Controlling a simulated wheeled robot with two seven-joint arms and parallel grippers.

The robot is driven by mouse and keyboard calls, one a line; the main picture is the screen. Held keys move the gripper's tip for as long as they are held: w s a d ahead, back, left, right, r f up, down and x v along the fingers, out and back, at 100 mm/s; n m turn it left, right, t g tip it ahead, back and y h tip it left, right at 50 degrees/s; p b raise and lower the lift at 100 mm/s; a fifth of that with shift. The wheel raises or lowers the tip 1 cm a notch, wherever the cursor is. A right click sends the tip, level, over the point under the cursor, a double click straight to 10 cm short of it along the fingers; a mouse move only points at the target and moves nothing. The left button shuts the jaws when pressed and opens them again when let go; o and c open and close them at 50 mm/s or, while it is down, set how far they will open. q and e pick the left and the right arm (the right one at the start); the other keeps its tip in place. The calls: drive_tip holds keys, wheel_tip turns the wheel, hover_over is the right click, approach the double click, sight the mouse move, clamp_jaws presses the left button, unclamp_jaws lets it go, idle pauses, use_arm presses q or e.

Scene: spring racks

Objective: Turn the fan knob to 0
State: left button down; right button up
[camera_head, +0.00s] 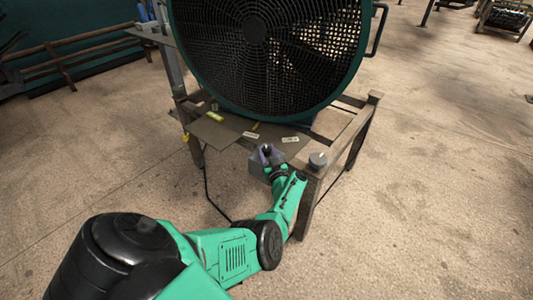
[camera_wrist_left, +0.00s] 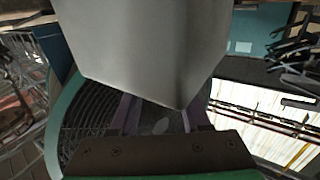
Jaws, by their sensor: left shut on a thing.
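The large green-rimmed fan (camera_head: 262,45) stands on a metal frame in the head view. A grey control box (camera_head: 257,170) sits at the front of this frame. My left gripper (camera_head: 267,152) is at the box, shut on what seems to be its fan knob. The knob is too small and covered to read, so its setting cannot be told. In the left wrist view the grey box (camera_wrist_left: 145,45) fills the upper middle and hides the fingertips. The fan's grille (camera_wrist_left: 90,115) shows behind the fingers. My right gripper is in neither view.
A round grey cap (camera_head: 318,160) sits on the frame's front right corner, close to my left forearm. Small yellow and white labels lie on the plate (camera_head: 222,132) under the fan. A railing (camera_head: 70,55) runs at the left. Floor on the right (camera_head: 440,170) is clear.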

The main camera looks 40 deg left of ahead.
use_arm(q)
drive_tip(key=shift+w+f+n+g+y+b, duration=0.15)
drive_tip(key=shift+n+g+y+b, duration=0.75)
drive_tip(key=shift+g+b, duration=0.45)
drive_tip(key=shift+r+n+g, duration=0.2)
drive_tip(key=shift+n+g, duration=0.1)
drive_tip(key=shift+g, duration=0.05)
drive_tip(key=shift+c, duration=1.9)
unclamp_jaws()
